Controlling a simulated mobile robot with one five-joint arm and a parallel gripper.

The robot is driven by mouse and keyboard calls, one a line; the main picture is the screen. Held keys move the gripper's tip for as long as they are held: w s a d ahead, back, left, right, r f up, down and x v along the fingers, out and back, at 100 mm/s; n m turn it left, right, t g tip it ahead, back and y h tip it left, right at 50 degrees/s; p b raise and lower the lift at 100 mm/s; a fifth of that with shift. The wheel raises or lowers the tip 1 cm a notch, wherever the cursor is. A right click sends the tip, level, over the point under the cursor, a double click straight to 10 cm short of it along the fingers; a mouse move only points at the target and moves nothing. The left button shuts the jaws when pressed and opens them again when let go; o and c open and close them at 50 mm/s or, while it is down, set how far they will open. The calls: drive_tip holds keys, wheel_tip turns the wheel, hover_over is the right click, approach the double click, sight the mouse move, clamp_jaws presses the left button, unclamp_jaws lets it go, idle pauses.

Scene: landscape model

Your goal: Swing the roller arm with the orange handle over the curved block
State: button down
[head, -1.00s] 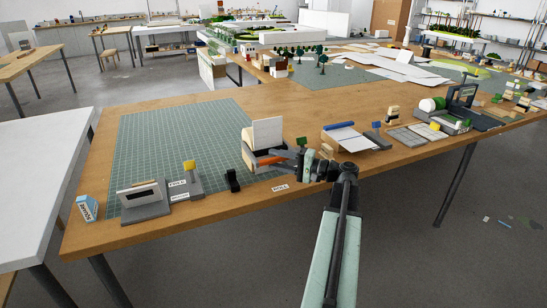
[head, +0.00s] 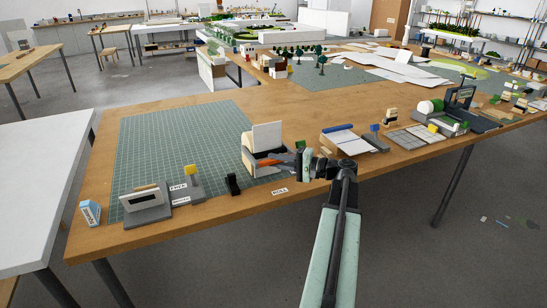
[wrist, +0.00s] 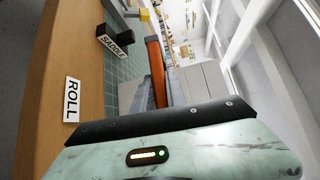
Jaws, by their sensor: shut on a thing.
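The orange handle (head: 272,162) of the roller arm lies low across the front of a pale stand with an upright white panel (head: 267,135). My gripper (head: 290,160) reaches in from the right and is shut on the handle. In the wrist view the orange handle (wrist: 155,68) runs up from the dark jaws, which hide its near end. The roller and the curved block cannot be made out clearly; the handle and gripper cover part of the stand's front.
A "ROLL" label (head: 280,191) lies near the table edge. A black block (head: 232,184), marked "SADDLE" in the wrist view, stands left of the stand. Grey fixtures (head: 147,203) stand farther left. A paper-covered block (head: 348,142) is to the right. The green mat behind is mostly clear.

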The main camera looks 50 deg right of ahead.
drive_tip(key=shift+r+p, duration=0.45)
drive_tip(key=shift+p, duration=0.05)
drive_tip(key=shift+f, duration=0.1)
